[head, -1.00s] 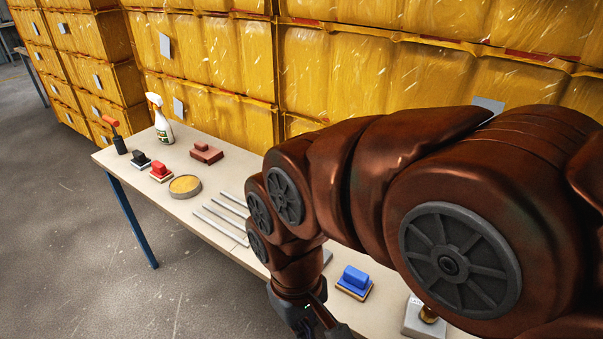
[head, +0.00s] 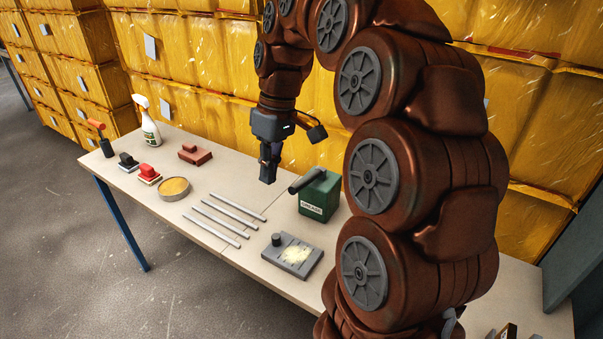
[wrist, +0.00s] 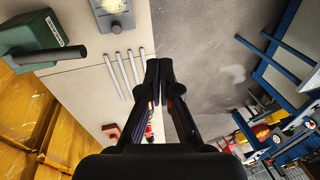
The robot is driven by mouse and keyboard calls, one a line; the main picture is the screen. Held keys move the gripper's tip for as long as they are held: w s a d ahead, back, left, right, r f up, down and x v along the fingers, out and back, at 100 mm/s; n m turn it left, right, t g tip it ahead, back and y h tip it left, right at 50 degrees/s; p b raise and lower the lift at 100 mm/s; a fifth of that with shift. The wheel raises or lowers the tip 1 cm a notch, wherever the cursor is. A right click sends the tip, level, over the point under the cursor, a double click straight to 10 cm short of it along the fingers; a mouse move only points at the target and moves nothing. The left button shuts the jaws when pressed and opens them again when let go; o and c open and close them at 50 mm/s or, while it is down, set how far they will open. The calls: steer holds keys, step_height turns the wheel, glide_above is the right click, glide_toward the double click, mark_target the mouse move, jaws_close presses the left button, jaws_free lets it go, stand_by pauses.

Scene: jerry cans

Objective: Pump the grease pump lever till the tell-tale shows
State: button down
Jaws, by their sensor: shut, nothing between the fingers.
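The grease pump (head: 319,196) is a green box labelled GREASE on the table, left of my arm's lower links in the head view. Its dark lever (head: 304,181) sticks out from the top toward the left, slightly raised at its inner end. In the wrist view the pump (wrist: 32,47) and lever (wrist: 58,54) are at the upper left. My gripper (head: 268,180) hangs above the table just left of the lever's end, apart from it. In the wrist view my gripper (wrist: 159,62) has its fingers together with nothing between them. I cannot make out a tell-tale.
A grey plate (head: 291,256) with a knob and pale smear lies in front of the pump. Several metal rods (head: 225,219), a round tin (head: 174,188), stamps (head: 149,174) and a spray bottle (head: 148,121) are to the left. Wrapped yellow stacks (head: 190,57) stand behind the table.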

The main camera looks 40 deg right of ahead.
step_height(320, 180, up, 2)
steer(key=t, duration=0.1)
glide_above(298, 183)
steer(key=s+a, duration=0.3)
steer(key=w+d, duration=0.1)
steer(key=d, duration=0.6)
steer(key=shift+d+r+t+y, duration=0.25)
steer(key=shift+t+y, duration=0.05)
steer(key=shift+y, duration=0.1)
steer(key=shift+f+p, duration=0.15)
steer(key=shift+p, duration=0.15)
steer(key=shift+p+x, duration=2.2)
steer(key=shift+x, duration=4.65)
steer(key=shift+f, duration=0.1)
